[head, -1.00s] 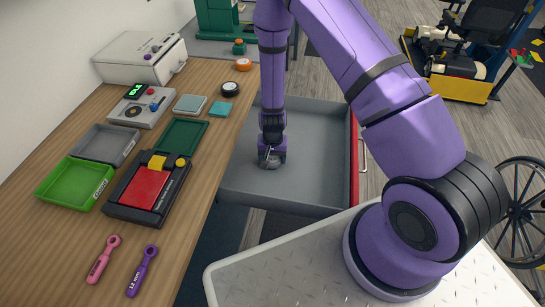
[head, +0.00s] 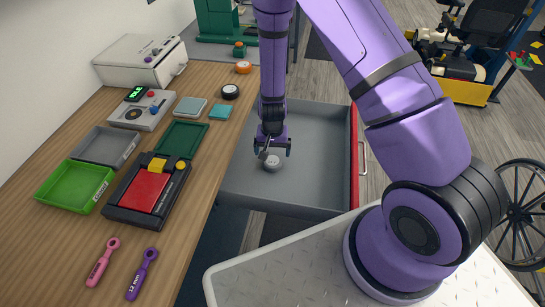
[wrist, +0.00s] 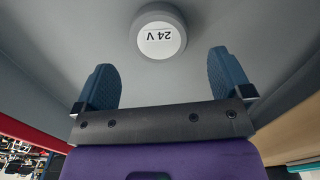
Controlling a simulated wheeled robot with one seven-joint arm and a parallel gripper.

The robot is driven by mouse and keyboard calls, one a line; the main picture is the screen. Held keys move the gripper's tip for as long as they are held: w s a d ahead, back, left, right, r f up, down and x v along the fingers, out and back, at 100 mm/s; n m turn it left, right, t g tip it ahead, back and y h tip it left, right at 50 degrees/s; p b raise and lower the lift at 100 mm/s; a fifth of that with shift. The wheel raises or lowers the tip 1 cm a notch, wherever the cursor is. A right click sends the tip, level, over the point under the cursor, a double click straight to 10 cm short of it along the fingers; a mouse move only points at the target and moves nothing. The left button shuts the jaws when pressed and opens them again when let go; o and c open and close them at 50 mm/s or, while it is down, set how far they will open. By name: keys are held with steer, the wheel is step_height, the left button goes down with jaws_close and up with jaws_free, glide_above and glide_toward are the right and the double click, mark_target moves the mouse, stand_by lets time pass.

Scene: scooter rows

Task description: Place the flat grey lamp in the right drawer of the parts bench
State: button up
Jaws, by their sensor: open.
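The flat grey lamp (head: 272,163) is a small round puck with a pale top. It lies on the floor of the open drawer (head: 310,190), near the drawer's bench side. In the wrist view the lamp (wrist: 161,40) shows a white face marked "24 V", beyond the fingertips and apart from them. My gripper (head: 272,150) is just above the lamp in the head view. In the wrist view my gripper (wrist: 171,80) has its two blue fingers wide apart with nothing between them.
The wooden bench top (head: 215,75) left of the drawer holds a green bin (head: 75,187), a grey tray (head: 105,147), a black-and-red device (head: 148,190) and two wrenches. The drawer has a red front (head: 353,160). The drawer floor around the lamp is clear.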

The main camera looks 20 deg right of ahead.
step_height(320, 180, up, 8)
steer(key=f, duration=0.1)
step_height(320, 180, up, 14)
steer(key=n+t+y, duration=0.1)
glide_above(272, 159)
steer(key=s+d+r+n+t, duration=0.1)
steer(key=s+r, duration=0.2)
steer(key=r, duration=0.4)
steer(key=s+d+r+n+t, duration=0.1)
steer(key=s+r, duration=0.1)
steer(key=r, duration=0.5)
steer(key=s+d+r+n+t, duration=0.1)
steer(key=s+d+r, duration=0.1)
steer(key=s+r, duration=0.5)
steer(key=s+d+r+n+t+h, duration=0.1)
steer(key=s+d+r, duration=0.1)
steer(key=s+r, duration=0.5)
steer(key=s, duration=0.6)
steer(key=shift+s+d+r, duration=0.35)
steer(key=shift+d, duration=0.05)
steer(key=shift+d, duration=0.1)
